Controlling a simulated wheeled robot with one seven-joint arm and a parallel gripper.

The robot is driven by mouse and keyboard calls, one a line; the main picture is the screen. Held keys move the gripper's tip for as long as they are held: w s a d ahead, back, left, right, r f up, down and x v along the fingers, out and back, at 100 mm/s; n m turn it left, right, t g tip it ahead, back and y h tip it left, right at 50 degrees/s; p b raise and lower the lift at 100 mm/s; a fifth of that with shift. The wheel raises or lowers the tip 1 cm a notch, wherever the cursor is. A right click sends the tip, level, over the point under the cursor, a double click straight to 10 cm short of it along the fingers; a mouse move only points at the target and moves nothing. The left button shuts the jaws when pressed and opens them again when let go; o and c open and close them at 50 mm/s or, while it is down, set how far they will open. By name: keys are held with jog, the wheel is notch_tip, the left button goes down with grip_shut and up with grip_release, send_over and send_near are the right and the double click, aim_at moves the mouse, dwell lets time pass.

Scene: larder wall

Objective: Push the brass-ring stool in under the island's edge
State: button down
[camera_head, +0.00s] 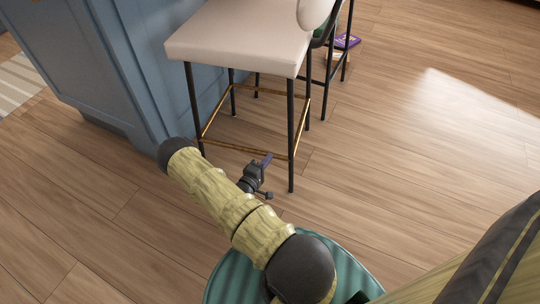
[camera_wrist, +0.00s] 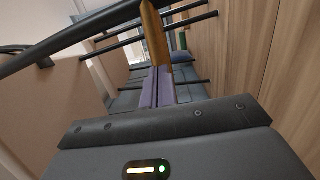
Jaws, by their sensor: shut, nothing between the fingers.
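The brass-ring stool (camera_head: 235,40) has a cream seat, black legs and a brass foot ring (camera_head: 245,150) low around the legs. It stands upright beside the blue island (camera_head: 110,60). The island's top edge is out of view. My gripper (camera_head: 267,159) is low at the stool's near side, by the front stretch of the ring, between the two near legs. In the wrist view its purple fingers (camera_wrist: 156,85) are shut with nothing between them. The brass bar (camera_wrist: 154,35) shows just beyond the fingertips; I cannot tell whether they touch it.
A second dark-legged stool (camera_head: 328,65) stands behind, partly hidden. A purple box (camera_head: 347,41) lies on the floor near it. A striped rug (camera_head: 18,82) is at the far left. The wooden floor (camera_head: 430,130) to the right is clear.

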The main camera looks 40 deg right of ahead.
jog(key=shift+a, duration=0.1)
jog(key=w+a+r+m+y+p, duration=0.25)
jog(key=a+r+y+p, duration=0.45)
jog(key=r, duration=0.5)
jog(key=w+a+r+m+y+p, duration=0.2)
jog(key=w+a+r+y+p, duration=0.3)
jog(key=a+r, duration=0.55)
jog(key=s+a+r+g+y+p, duration=0.2)
jog(key=s+a+r, duration=0.1)
jog(key=s+r, duration=0.7)
jog(key=s+a+r+g+y+p, duration=0.1)
jog(key=s+a+r+y+p, duration=0.1)
jog(key=s+r, duration=0.8)
notch_tip(320, 180, up, 3)
jog(key=shift+s+a+r+g+y+p, duration=0.15)
jog(key=shift+s+a+g+y+p, duration=0.15)
jog(key=shift+a+g+y+p, duration=0.15)
jog(key=shift+a, duration=0.15)
